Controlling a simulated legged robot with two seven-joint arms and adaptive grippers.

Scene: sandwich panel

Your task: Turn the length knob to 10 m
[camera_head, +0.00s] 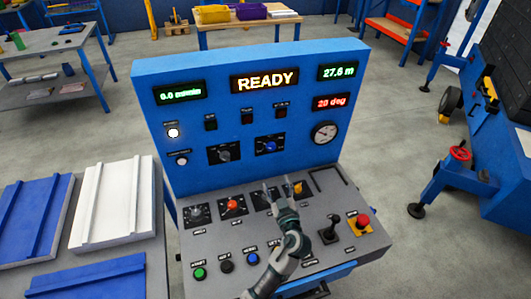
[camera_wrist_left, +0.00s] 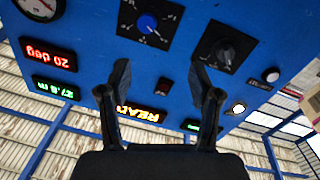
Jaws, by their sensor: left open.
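The blue control panel (camera_head: 215,90) has a length readout (camera_head: 337,72) showing 27.6 m. On its upright face are a grey knob (camera_head: 225,155) and a blue knob (camera_head: 269,147). Labels are too small to tell which sets length. My left gripper (camera_head: 272,190) is open and empty above the desk, partly covering the knob row. In the left wrist view, the blue knob (camera_wrist_left: 147,23) and grey knob (camera_wrist_left: 225,53) appear beyond its spread fingers (camera_wrist_left: 160,80). My right gripper is not in view.
A joystick (camera_head: 329,232) and a red stop button (camera_head: 362,222) stand at the desk's right. Push buttons, including a green one (camera_head: 199,273), line its front. A table with white (camera_head: 113,205) and blue panels is at left.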

